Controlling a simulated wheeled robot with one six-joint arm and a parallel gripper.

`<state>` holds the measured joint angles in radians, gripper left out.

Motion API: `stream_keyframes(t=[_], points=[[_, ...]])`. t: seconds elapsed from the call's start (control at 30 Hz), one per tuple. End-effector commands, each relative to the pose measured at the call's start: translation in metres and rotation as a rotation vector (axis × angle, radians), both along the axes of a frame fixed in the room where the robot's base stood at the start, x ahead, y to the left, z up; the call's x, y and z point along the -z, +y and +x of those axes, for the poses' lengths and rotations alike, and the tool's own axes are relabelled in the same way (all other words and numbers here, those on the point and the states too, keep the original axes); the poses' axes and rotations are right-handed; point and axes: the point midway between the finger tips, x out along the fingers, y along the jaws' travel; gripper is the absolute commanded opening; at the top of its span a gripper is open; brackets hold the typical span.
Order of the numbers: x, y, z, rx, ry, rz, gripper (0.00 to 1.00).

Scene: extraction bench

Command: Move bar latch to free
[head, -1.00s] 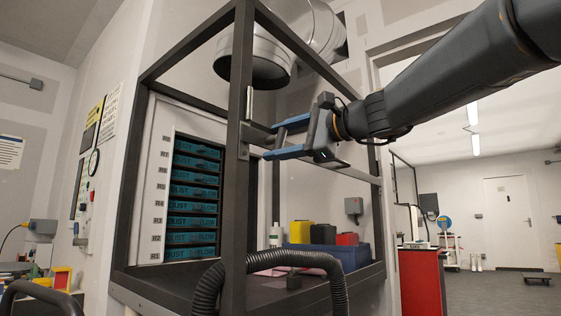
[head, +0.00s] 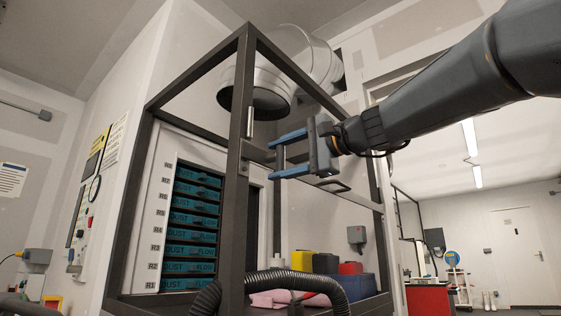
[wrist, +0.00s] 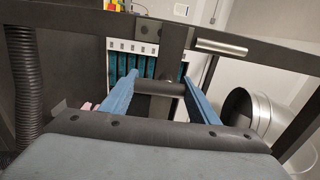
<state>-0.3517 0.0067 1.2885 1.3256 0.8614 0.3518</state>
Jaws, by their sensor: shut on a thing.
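The bar latch is mounted on the dark corner post (head: 237,200) of the square-tube frame. Its plate (head: 245,158) sits on the post, with a dark bar (head: 257,153) reaching right towards my gripper (head: 274,159). A short silver cylinder (head: 249,121) stands upright on the post just above. In the wrist view the dark bar (wrist: 170,88) lies crosswise between the two blue fingers of my gripper (wrist: 160,78). The fingers are shut on this bar. The silver cylinder (wrist: 222,47) lies clear of the fingers there. The fingers partly hide the bar's ends.
A rack of teal trays (head: 192,225) stands behind the frame at left. A round metal duct (head: 262,85) hangs above. A black corrugated hose (head: 290,280) arches across the front. Yellow and red containers (head: 301,261) stand lower right. Open floor lies far right.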

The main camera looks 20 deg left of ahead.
Motion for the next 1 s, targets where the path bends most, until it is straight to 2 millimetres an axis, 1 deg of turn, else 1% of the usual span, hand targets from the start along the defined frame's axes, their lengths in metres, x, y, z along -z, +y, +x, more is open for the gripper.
stream_keyframes(t=[0.17,0.2,0.27,0.3,0.57,0.67,0.77,1.0], points=[[0.000,0.000,0.000,0.000,-0.002,-0.002,0.33],[0.000,0.000,0.000,0.000,-0.002,-0.002,0.60],[0.000,0.000,0.000,0.000,-0.001,-0.002,0.70],[0.000,0.000,0.000,0.000,-0.001,-0.002,0.73],[0.000,-0.001,0.000,0.001,-0.001,0.000,0.73],[0.000,-0.006,-0.001,0.003,-0.001,0.000,0.73],[0.000,-0.017,-0.006,0.003,-0.001,0.001,0.73],[0.000,-0.054,-0.021,0.003,-0.001,0.000,0.73]])
